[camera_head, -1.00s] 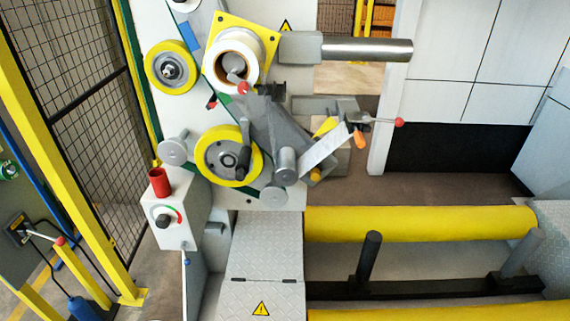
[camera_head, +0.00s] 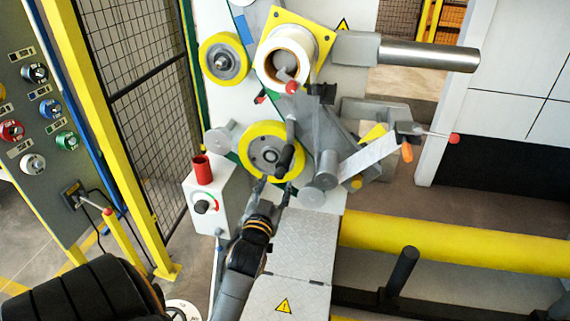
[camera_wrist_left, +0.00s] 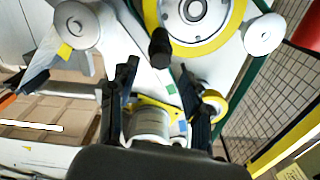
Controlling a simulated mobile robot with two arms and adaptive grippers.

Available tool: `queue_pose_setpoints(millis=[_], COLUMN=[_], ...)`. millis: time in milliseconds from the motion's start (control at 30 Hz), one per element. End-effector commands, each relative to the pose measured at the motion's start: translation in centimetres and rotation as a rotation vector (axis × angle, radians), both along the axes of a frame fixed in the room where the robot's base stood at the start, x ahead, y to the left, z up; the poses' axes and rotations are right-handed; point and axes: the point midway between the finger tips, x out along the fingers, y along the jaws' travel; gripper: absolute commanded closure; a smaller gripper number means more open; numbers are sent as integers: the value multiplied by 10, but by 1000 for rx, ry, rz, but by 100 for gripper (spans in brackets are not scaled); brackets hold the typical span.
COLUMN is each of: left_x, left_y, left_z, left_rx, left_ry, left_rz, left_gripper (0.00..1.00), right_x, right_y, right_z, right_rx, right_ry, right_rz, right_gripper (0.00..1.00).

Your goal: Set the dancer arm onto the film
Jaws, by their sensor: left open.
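The yellow-rimmed wheel (camera_head: 250,168) is on the front of the white machine. A grey lever with a black grip (camera_head: 285,157), which looks like the dancer arm, lies across it. The grip also shows in the left wrist view (camera_wrist_left: 160,47). A film roll (camera_head: 283,60) sits above, and grey film (camera_head: 315,122) seems to run down to the rollers. My left gripper (camera_head: 275,190) is open and empty just below the grip, fingers pointing at the wheel. In the left wrist view my left gripper (camera_wrist_left: 163,82) has the grip beyond its fingertips, apart from them. My right gripper is not in view.
A control box (camera_head: 205,205) with a red cup stands left of my gripper. Grey rollers (camera_head: 326,166) and a white strip (camera_head: 370,158) are right of the wheel. A mesh fence (camera_head: 140,110) stands at left, and a yellow beam (camera_head: 440,245) at right.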

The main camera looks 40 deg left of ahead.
Motion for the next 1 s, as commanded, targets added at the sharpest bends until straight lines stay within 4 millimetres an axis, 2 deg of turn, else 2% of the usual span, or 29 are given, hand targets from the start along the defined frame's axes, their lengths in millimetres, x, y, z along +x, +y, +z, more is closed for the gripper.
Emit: queue_pose_setpoints(millis=[33,200,400,600,867,1000], left_x=[12,42,67,76,77,77], left_y=[6,23,37,42,42,42], left_z=[4,3,2,0,0,0], left_rx=[2,1,1,0,0,0], left_ry=[-1,0,0,0,0,0], left_rz=[0,0,0,0,0,0], left_gripper=[51,51,51,51,51,78], right_x=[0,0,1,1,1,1], right_y=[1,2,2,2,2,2], right_z=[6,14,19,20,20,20], right_rx=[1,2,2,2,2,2], right_ry=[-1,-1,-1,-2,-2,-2], right_rz=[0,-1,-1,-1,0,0], right_gripper=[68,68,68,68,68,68])
